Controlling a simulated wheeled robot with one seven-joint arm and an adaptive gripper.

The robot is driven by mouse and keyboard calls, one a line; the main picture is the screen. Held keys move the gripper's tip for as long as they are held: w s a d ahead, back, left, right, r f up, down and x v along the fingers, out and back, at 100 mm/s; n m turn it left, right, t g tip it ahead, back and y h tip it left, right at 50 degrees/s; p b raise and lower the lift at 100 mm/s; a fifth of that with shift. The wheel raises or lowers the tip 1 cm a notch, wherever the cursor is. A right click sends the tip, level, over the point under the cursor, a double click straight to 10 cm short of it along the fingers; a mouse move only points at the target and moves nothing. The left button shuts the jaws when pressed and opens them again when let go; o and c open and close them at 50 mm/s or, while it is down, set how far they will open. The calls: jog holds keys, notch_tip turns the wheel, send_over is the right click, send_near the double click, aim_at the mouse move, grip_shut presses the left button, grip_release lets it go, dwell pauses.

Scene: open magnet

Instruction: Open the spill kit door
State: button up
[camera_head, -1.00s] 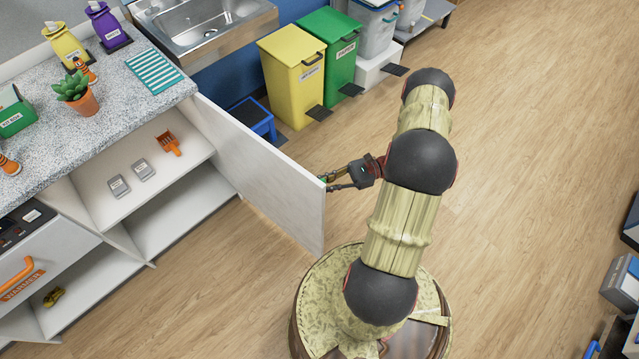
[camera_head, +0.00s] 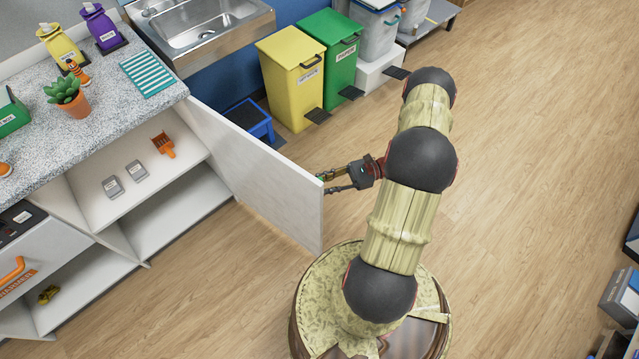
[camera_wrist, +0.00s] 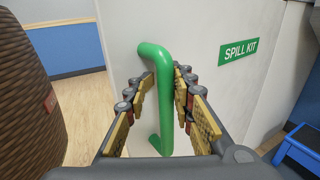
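The spill kit door (camera_head: 255,175) is a white panel standing swung far out from the cabinet, its inside shelves (camera_head: 175,215) exposed. In the wrist view, the door's outer face (camera_wrist: 205,25) carries a green "SPILL KIT" label (camera_wrist: 238,51) and a green bar handle (camera_wrist: 158,62). My gripper (camera_wrist: 164,85) has one finger on each side of the handle, the tips close against it, and looks shut on it. In the head view, my gripper (camera_head: 335,182) is at the door's free edge, which hides most of the handle.
A blue stool (camera_head: 250,120), a yellow bin (camera_head: 292,80) and a green bin (camera_head: 332,50) stand behind the door. Wooden floor (camera_head: 530,130) is clear to the right; boxes (camera_head: 622,298) stand at the far right.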

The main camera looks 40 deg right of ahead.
jog(key=o, duration=0.3)
jog(key=shift+w+r, duration=0.1)
jog(key=shift+w, duration=0.05)
jog(key=v, duration=1.2)
dwell(0.4)
